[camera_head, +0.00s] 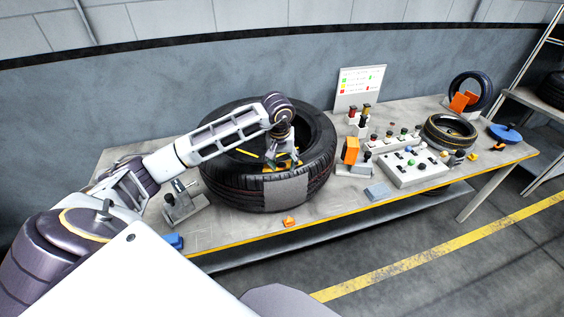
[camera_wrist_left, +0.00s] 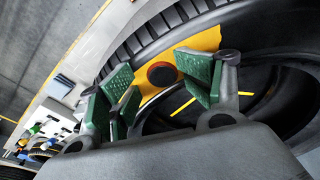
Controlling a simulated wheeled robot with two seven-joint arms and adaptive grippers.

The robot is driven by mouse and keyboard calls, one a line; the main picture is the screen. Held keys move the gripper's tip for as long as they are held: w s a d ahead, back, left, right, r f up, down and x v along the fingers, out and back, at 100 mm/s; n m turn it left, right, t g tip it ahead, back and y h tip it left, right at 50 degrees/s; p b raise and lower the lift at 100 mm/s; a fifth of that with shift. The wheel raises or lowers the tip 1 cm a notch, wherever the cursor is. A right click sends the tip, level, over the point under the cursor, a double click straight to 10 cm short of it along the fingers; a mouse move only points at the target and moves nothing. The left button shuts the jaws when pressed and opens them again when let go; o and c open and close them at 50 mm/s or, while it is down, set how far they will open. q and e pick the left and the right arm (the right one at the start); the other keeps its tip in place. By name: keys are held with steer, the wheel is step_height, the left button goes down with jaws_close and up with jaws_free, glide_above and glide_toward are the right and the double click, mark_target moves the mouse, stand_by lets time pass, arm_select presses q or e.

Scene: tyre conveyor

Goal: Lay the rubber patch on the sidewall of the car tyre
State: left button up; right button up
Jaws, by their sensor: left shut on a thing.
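The large black car tyre (camera_head: 318,160) lies flat on the workbench, and its tread and sidewall also show in the left wrist view (camera_wrist_left: 140,35). My left gripper (camera_head: 283,158) points down over the near part of the sidewall and inner rim. In the left wrist view, the green finger pads stand on either side of a small dark round disc with a reddish edge, which looks like the rubber patch (camera_wrist_left: 162,74). The gripper is shut on it. A yellow-orange area (camera_wrist_left: 205,40) lies behind the disc. I cannot tell whether the disc touches the sidewall. My right gripper is out of view.
On the workbench (camera_head: 235,232), a metal fixture (camera_head: 183,203) stands left of the tyre. An orange block on a stand (camera_head: 351,151), a blue-grey block (camera_head: 377,192) and a white control panel (camera_head: 413,167) are to the right. A smaller tyre (camera_head: 449,132) is farther right.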

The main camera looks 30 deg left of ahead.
mark_target(281, 169)
arm_select(q)
steer(key=shift+s+d+r+p, duration=0.1)
steer(key=shift+s+d+p, duration=0.15)
steer(key=shift+p, duration=0.1)
steer(key=shift+w+r, duration=0.1)
steer(key=shift+r, duration=0.3)
step_height(281, 169, up, 12)
steer(key=s+b, duration=0.1)
steer(key=b, duration=0.1)
steer(key=shift+s+f, duration=0.2)
